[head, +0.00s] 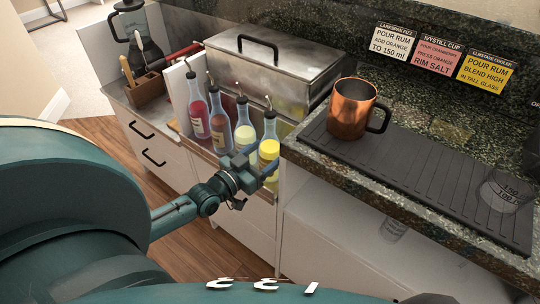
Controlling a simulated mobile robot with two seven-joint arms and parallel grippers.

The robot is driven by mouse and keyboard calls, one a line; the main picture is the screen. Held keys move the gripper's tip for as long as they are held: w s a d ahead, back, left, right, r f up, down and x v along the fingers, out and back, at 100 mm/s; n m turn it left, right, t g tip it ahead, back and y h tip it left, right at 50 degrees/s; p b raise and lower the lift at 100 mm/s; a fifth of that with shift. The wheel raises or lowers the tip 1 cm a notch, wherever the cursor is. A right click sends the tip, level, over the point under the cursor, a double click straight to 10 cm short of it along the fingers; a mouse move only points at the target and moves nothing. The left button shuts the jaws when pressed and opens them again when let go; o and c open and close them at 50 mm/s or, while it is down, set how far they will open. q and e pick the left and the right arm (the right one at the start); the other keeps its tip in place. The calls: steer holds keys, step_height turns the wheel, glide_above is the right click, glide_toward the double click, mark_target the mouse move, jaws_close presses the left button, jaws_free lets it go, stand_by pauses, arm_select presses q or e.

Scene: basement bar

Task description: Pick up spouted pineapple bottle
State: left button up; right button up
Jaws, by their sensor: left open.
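Several spouted bottles stand in a row in a metal rail on the front of the bar unit. The nearest one, with bright yellow liquid, looks like the pineapple bottle (269,147); its label is too small to read. It stands upright with a dark collar and a pour spout. My left gripper (262,163) is open at this bottle's front, its fingers close to the lower visible part. Whether they touch the glass I cannot tell. The gripper hides the bottle's base. My right gripper is not in view.
A lidded metal bin (270,65) is behind. A copper mug (349,110) and a clear measuring glass (503,192) stand on the dark bar mat (420,178) at right.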

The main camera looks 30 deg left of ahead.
mark_target(275, 145)
arm_select(q)
steer(key=w, duration=0.4)
steer(key=shift+w+d+r, duration=0.1)
steer(key=shift+d+r, duration=0.2)
steer(key=shift+d, duration=0.1)
steer(key=shift+c, duration=0.4)
steer(key=c, duration=1)
steer(key=shift+r, duration=0.1)
steer(key=shift+c, duration=0.2)
